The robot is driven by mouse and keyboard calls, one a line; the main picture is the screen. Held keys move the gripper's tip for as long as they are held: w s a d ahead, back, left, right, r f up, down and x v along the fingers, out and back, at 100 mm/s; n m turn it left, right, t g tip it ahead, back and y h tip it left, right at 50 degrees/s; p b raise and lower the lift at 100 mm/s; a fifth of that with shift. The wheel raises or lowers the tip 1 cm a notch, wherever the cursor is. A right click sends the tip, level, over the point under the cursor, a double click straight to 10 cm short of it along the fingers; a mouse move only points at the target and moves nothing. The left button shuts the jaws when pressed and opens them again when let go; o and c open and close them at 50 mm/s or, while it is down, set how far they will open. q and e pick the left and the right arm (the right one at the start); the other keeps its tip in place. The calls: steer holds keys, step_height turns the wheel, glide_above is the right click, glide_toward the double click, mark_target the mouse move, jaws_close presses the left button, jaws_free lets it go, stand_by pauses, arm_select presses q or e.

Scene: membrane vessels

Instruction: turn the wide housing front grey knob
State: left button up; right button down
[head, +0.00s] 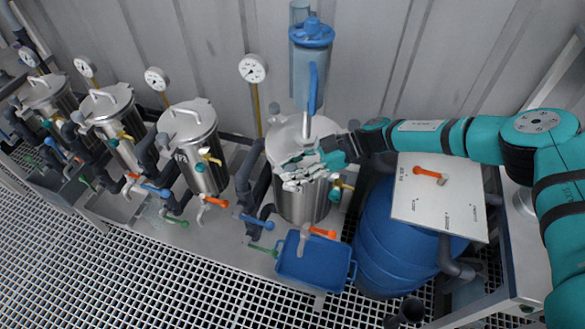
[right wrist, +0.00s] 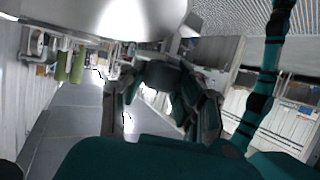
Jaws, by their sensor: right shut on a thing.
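The wide housing (head: 292,205) is the broad steel vessel at the right end of the row, with a steel lid and a blue-capped clear cylinder (head: 312,62) above it. My right gripper (head: 300,172) reaches in from the right and lies across the front rim of its lid. Its fingers are shut at the place of the front grey knob, which they hide. In the right wrist view the gripper (right wrist: 158,118) shows close up, with the shiny vessel wall above it. My left gripper is out of view.
Narrower steel vessels with gauges (head: 157,79) stand in a row to the left. A blue tray (head: 312,268) sits below the housing, with orange and blue valve handles near. A blue barrel (head: 385,240) and a white panel (head: 440,200) stand right.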

steer(key=c, duration=0.9)
jaws_free()
steer(key=shift+a, duration=0.1)
steer(key=shift+c, duration=0.2)
steer(key=v, duration=1.2)
steer(key=shift+w, duration=0.1)
